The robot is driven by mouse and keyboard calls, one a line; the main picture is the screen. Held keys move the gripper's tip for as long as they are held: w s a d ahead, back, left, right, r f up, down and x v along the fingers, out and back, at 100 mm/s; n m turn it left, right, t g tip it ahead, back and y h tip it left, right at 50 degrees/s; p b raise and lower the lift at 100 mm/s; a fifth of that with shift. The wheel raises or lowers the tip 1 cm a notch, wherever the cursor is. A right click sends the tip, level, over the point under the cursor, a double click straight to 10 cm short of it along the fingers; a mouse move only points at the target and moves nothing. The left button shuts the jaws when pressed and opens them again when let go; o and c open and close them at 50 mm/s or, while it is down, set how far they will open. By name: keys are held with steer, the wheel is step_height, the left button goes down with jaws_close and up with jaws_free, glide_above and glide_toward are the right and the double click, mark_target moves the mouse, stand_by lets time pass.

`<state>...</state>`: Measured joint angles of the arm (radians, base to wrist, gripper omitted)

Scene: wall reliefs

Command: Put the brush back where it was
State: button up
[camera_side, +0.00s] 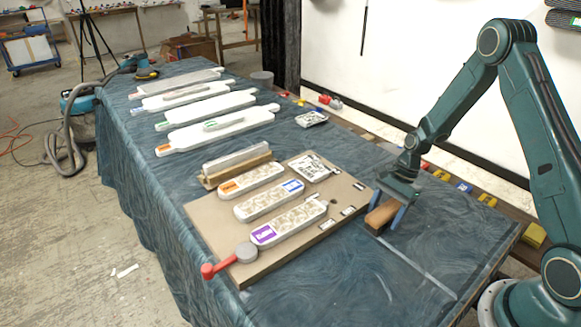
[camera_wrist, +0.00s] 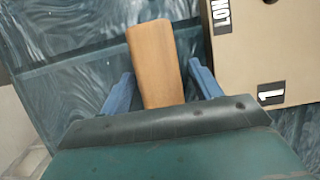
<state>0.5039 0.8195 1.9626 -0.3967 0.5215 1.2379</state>
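The brush, of which a plain brown wooden block (camera_side: 381,215) shows, lies on the blue patterned cloth just right of the beige board (camera_side: 215,215). Its bristles cannot be made out. My gripper (camera_side: 384,211) is low over it with one blue finger on each side. In the wrist view the brush (camera_wrist: 155,55) runs up between the fingers, its near end hidden by the gripper body. Narrow gaps show between the brush and both fingers, so my gripper (camera_wrist: 162,75) looks open around it.
White reliefs (camera_side: 220,118) lie farther back. Coloured items (camera_side: 465,188) line the wall-side ledge. The cloth in front is clear.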

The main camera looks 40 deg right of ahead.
steer(key=shift+r, duration=0.1)
steer(key=v, duration=1.2)
stand_by(0.6)
step_height(320, 180, up, 9)
steer(key=n+h, duration=0.2)
steer(key=n, duration=0.3)
glide_above(390, 214)
steer(key=s+a+r+n+t+h, duration=0.1)
steer(key=s+a+r+n+t, duration=0.1)
steer(key=s+a+r+n, duration=0.4)
steer(key=s+a+r+n+t, duration=0.1)
steer(key=s+a+r+n, duration=0.1)
steer(key=s, duration=0.4)
steer(key=s+a+r+n+t+h, duration=0.1)
steer(key=s+a+r+n+t, duration=0.1)
steer(key=s+n, duration=0.3)
steer(key=shift+s+r+t, duration=0.3)
steer(key=shift+s+r, duration=0.45)
steer(key=shift+s, duration=0.05)
